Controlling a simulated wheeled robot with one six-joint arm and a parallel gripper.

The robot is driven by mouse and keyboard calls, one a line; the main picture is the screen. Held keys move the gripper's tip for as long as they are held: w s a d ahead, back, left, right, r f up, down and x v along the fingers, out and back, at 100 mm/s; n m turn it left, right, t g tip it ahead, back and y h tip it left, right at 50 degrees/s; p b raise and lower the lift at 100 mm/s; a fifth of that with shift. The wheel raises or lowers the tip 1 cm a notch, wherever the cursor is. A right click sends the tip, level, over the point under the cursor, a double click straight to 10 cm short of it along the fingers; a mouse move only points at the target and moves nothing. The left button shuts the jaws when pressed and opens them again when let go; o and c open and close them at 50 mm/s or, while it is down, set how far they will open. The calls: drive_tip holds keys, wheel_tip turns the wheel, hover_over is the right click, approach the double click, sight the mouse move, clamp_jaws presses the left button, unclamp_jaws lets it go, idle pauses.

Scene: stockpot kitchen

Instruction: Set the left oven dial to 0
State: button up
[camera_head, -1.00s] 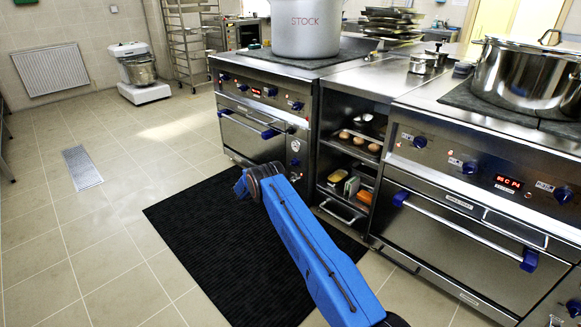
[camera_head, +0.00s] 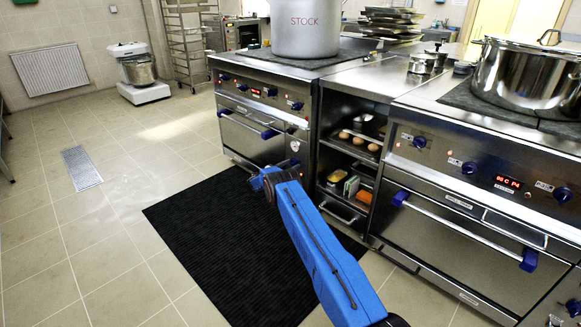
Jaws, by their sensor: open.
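The left range (camera_head: 255,105) stands across the black mat, with blue knobs and a red display on its upper front panel. Blue knobs show at the panel's left (camera_head: 225,76) and right (camera_head: 297,105). A narrow panel at its right front edge has a small round dial (camera_head: 294,146); its setting is too small to read. My blue arm reaches up from the bottom right, and its wrist is in front of the lower part of this range. My gripper (camera_head: 289,164) is small at the arm's far end, close below that dial; its jaws are mostly hidden, and I see nothing held.
An open shelf unit (camera_head: 343,170) with eggs and containers stands right of the left range. The right range (camera_head: 470,225) has knobs, a red display and a large pot (camera_head: 525,80). A stockpot (camera_head: 306,28) stands on the left range.

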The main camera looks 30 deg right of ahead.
drive_tip(key=c, duration=1)
drive_tip(key=shift+c, duration=0.2)
